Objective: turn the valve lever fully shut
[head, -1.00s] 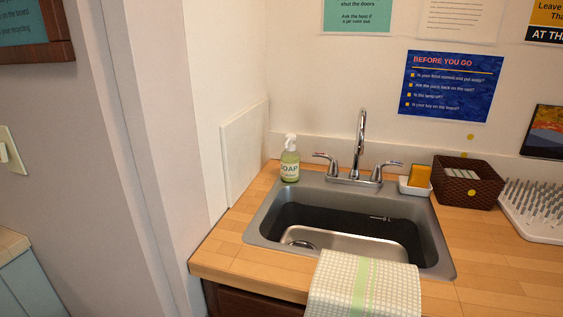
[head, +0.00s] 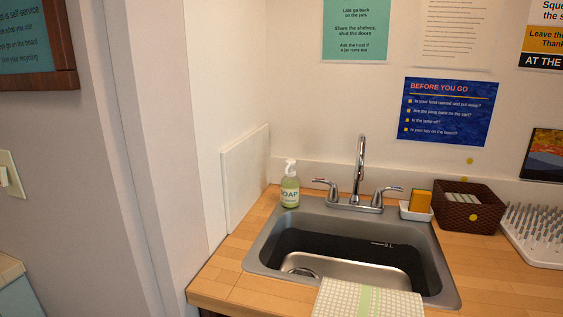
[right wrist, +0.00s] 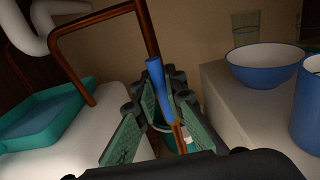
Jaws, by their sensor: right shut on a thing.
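In the right wrist view, the valve lever (right wrist: 155,75) shows as a blue handle that stands up at a slight tilt between the green-padded fingers. My right gripper (right wrist: 162,98) is shut on it, with the lever's upper end sticking out past the fingers. Copper pipe (right wrist: 146,30) runs down close behind the lever. The valve body is hidden by the fingers, so I cannot tell the lever's angle to the pipe. Neither gripper shows in the head view, and my left gripper is in no view.
A white drain pipe (right wrist: 42,22) and a teal tray (right wrist: 45,112) are at left in the right wrist view. A blue bowl (right wrist: 262,68) and blue cup (right wrist: 308,105) stand at right. The head view shows the sink (head: 262,262), faucet (head: 360,175) and soap bottle (head: 290,190).

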